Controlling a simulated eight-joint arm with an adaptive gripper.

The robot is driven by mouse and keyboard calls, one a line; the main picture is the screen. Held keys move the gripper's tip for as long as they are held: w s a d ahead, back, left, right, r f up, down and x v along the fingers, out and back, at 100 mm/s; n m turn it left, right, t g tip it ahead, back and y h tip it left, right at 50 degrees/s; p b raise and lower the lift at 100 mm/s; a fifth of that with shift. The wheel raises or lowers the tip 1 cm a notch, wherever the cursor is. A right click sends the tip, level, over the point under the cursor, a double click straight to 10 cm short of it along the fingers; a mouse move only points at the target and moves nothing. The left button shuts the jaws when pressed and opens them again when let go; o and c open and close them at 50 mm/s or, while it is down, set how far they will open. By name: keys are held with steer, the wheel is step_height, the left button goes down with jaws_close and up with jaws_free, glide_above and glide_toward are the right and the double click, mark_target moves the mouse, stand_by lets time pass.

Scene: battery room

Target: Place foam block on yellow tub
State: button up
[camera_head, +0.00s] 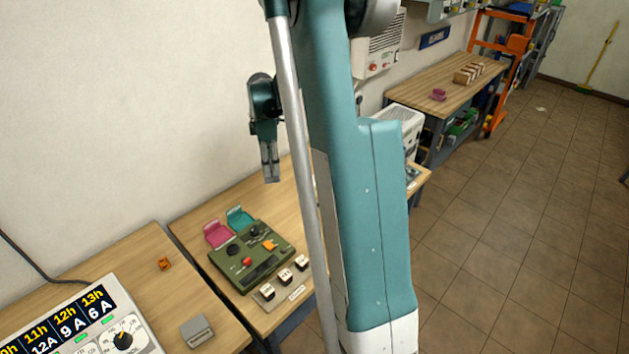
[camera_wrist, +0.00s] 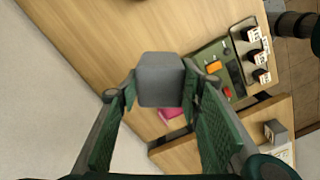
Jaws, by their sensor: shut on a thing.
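My gripper (camera_wrist: 160,88) is shut on a grey block (camera_wrist: 160,78), which looks like the foam block. Its fingers press on the block's two sides in the wrist view. In the head view my gripper (camera_head: 271,178) points down above the near wooden bench, close to the wall and clear of the bench top. I cannot make out a yellow tub in either view; my arm hides part of the benches.
A green panel (camera_head: 268,276) with knobs lies on the bench, with pink (camera_head: 217,234) and teal (camera_head: 240,219) pieces behind it. Several labelled blocks (camera_head: 285,276) stand in front. A grey box (camera_head: 197,332) and small orange thing (camera_head: 164,263) are on the left table.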

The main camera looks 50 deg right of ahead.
steer(key=s+d+r+m, duration=0.1)
steer(key=s+d, duration=0.1)
steer(key=d, duration=0.7)
steer(key=s+d+m, duration=0.1)
steer(key=s+d, duration=0.2)
steer(key=d, duration=0.5)
steer(key=shift+s+d+r+p, duration=0.25)
steer(key=shift+d+r+p, duration=0.15)
steer(key=shift+f, duration=0.1)
step_height(320, 180, down, 6)
steer(key=shift+f, duration=1.9)
steer(key=shift+f, duration=0.2)
steer(key=o, duration=0.8)
steer(key=shift+r+p, duration=0.25)
steer(key=shift+p, duration=0.05)
